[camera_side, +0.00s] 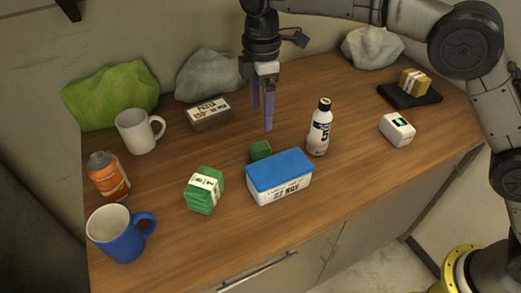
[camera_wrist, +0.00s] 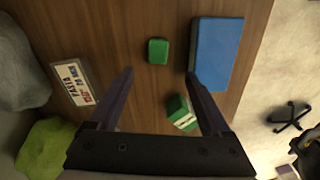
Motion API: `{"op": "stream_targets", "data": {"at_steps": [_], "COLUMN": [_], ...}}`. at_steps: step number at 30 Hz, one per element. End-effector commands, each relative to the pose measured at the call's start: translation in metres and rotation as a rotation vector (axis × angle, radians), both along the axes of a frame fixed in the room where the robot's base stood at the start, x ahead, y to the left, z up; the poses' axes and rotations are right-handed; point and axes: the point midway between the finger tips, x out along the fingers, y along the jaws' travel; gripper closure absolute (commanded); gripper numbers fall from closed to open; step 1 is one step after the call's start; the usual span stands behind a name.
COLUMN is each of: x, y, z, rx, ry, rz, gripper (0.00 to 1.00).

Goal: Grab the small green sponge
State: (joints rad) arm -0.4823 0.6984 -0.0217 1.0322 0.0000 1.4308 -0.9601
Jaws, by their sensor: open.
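The small green sponge (camera_side: 260,150) lies on the wooden counter, just behind the blue-lidded box. In the wrist view the small green sponge (camera_wrist: 158,51) lies ahead of the fingertips, between their lines and apart from the box. My gripper (camera_side: 262,117) is open and empty, pointing down above the counter behind the sponge. In the wrist view my gripper (camera_wrist: 158,74) shows both fingers spread wide. A larger green block with a white label (camera_side: 204,189) stands to the left of the blue-lidded box; it also shows in the wrist view (camera_wrist: 181,112).
The blue-lidded box (camera_side: 280,178) is close in front of the sponge. A white bottle (camera_side: 318,130) stands to its right. A pasta box (camera_side: 209,113), white mug (camera_side: 139,131), can (camera_side: 108,177) and blue mug (camera_side: 120,234) are left. A white device (camera_side: 397,129) is right.

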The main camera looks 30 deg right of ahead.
Motion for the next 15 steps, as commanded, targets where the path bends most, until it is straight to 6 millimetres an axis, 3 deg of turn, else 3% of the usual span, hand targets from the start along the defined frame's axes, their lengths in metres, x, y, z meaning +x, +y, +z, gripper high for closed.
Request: {"op": "stream_targets", "data": {"at_steps": [3,9,15], "x": [-0.001,-0.001,0.000], "y": [-0.001,-0.001,-0.001], "z": [-0.025,-0.058,-0.071], "rx": [-0.003,-0.002,-0.001], "ry": [0.006,0.005,0.002], "rz": [-0.002,-0.002,-0.003], "gripper": [0.18,0.18,0.18]}}
